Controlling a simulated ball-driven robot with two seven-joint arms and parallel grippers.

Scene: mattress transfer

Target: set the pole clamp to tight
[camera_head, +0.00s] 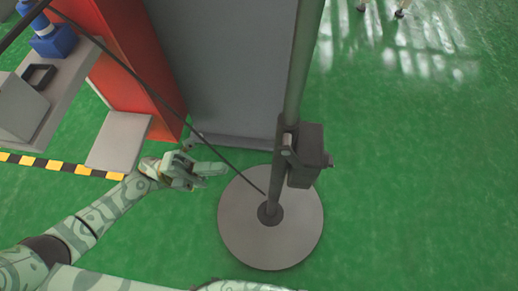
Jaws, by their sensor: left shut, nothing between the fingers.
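The pole (299,80) stands upright on a round grey base plate (270,245) in the middle of the view. The pole clamp (308,158) is a dark box fixed around the pole above the base, with a small lever-like part (287,150) on its left side. I cannot tell its setting. My left gripper (222,174) is shut and empty, left of the pole and apart from the clamp, near the base plate's upper left edge. My right gripper is not in view.
A large grey panel (215,70) and a red-orange cabinet (115,50) stand behind my left gripper. A grey table (60,95) with a blue object (52,40) is at the upper left. A dark cable crosses towards the base.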

